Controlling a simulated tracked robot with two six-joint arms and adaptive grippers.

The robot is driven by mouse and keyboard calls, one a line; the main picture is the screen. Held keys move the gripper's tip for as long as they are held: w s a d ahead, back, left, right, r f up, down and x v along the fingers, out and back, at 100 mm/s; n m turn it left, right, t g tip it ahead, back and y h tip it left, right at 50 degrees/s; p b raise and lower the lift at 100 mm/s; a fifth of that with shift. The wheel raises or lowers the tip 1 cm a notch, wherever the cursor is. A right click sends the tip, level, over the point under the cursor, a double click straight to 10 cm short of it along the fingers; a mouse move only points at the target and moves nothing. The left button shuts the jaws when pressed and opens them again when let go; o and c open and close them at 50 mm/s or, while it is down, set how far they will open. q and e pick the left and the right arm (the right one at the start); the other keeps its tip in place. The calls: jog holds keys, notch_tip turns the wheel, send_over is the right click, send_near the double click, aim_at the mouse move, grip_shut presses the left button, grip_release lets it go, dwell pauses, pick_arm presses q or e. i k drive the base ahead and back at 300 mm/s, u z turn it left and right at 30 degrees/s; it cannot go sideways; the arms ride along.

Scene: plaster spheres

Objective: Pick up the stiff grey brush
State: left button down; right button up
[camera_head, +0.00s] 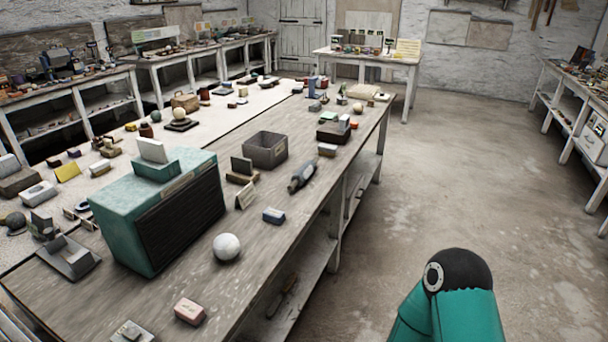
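I cannot pick out the stiff grey brush for certain. A long dark grey tool (302,177) lies near the right edge of the long wooden table (150,300), right of a grey open box. It is too small to tell whether it is a brush. A brownish long item (282,298) lies on the shelf under the table, partly in shadow. Neither of my grippers is in view. Only a teal and black part of my own arm shows at the bottom right.
A teal cabinet (110,215) with a dark front stands on the table. The concrete floor (480,170) to the right is clear.

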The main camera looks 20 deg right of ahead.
aim_at(325, 149)
jog(key=u, duration=1.4)
jog(key=i, duration=0.15)
jog(key=z, duration=3.35)
jog(key=i, duration=3.85)
jog(key=u, duration=0.4)
